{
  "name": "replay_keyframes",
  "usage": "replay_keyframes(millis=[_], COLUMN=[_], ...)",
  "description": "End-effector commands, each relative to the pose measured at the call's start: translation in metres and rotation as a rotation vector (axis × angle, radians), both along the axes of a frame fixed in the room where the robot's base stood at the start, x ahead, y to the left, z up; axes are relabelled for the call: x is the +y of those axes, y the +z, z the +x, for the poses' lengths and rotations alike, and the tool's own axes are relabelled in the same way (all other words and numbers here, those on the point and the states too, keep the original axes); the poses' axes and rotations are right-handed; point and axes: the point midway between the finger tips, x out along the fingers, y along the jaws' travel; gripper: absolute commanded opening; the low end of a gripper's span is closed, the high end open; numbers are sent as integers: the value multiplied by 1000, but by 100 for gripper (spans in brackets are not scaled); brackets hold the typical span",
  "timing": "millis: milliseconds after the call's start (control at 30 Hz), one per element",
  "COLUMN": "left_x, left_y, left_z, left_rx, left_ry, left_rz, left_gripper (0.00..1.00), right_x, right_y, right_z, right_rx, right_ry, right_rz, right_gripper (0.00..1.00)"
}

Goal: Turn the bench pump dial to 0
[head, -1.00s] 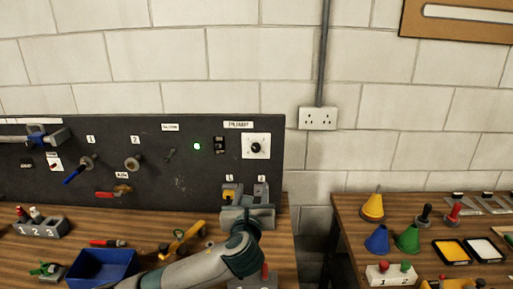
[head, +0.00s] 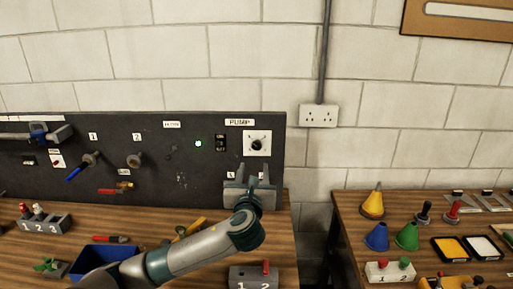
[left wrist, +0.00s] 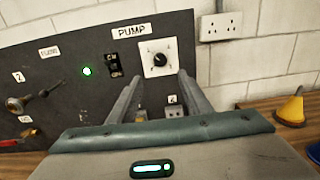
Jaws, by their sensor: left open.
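The pump dial (head: 257,144) is a black knob on a white square plate, on the dark upright panel (head: 200,180) under a PUMP label (head: 240,122). It also shows in the left wrist view (left wrist: 159,59), ahead of the fingers. My left gripper (head: 253,170) is open and empty, its two fingers pointing up just below the dial plate, apart from the dial. In the left wrist view the left gripper (left wrist: 158,82) has the dial framed between its fingertips. The dial's exact setting is too small to read. My right gripper is not in view.
A black switch (head: 221,143) and a lit green lamp (head: 198,143) sit left of the dial. A blue bin (head: 108,252) and a numbered block (head: 254,277) stand on the wooden bench. Cones (head: 376,237) and trays stand on the separate right bench.

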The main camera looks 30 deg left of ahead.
Motion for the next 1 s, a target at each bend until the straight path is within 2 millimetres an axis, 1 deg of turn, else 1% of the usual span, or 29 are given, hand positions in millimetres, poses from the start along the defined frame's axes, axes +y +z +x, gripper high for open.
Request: replay_keyframes(millis=[33,100,600,800,1000], left_x=[5,11,52,64,69], left_y=[3,3,3,2,1], left_z=[8,18,90,111,121], left_rx=[0,1,1,1,0], left_ry=[4,4,3,3,1], left_rz=[1,0,0,-2,-2], left_gripper=[45,45,45,45,45], right_x=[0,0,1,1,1], right_y=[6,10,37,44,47], right_z=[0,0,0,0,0], right_rx=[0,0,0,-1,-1], right_ry=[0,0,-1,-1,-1], right_rz=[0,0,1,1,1], right_gripper=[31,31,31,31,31])
